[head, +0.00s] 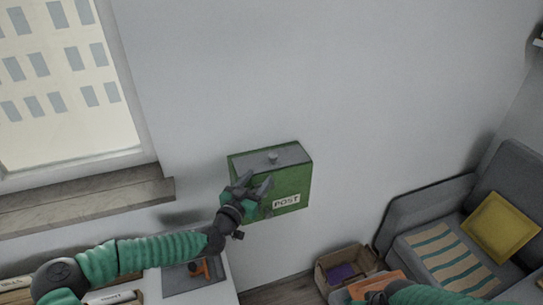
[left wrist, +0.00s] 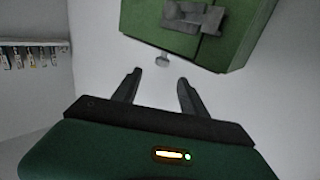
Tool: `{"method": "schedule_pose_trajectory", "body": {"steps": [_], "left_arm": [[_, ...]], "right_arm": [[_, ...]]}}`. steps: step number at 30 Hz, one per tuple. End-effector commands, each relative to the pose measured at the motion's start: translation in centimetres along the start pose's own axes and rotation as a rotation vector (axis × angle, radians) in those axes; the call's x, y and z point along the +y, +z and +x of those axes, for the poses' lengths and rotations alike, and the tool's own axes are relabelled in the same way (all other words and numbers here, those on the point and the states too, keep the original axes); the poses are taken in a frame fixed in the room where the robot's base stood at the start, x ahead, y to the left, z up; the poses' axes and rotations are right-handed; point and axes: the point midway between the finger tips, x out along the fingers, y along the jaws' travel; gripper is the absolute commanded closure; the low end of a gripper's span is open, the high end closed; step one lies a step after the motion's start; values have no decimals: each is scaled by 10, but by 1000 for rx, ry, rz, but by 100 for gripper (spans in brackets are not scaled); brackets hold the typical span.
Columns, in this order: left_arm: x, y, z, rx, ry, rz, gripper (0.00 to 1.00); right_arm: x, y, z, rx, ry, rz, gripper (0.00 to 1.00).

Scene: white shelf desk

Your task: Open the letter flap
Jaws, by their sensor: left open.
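I cannot tell whether the fingers touch the box.
A window with a sill (head: 90,201) is at the left. Below are a white desk (head: 222,290) and a cardboard box (head: 357,258). A grey sofa (head: 440,238) with a yellow cushion (head: 500,225) is at the right. The wall right of the post box is clear.

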Motion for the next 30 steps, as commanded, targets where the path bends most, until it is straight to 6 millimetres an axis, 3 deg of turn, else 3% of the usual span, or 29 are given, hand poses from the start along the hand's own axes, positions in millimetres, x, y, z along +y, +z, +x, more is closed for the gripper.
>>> {"method": "schedule_pose_trajectory", "body": {"steps": [6, 13, 18, 25, 30], "left_arm": [[1, -3, 56, -1, 0, -6, 50], [2, -2, 100, 0, 2, -2, 50], [2, 0, 111, -2, 2, -1, 50], [0, 0, 111, -1, 1, -2, 50], [0, 0, 111, -1, 1, -1, 70]], "right_arm": [[0, -5, -19, 0, 0, -1, 100], [0, -6, -26, 0, 0, -1, 100], [0, -6, -27, 0, 0, -1, 100], [0, -6, -26, 0, 0, -1, 100], [0, -6, -26, 0, 0, -1, 100]]}}
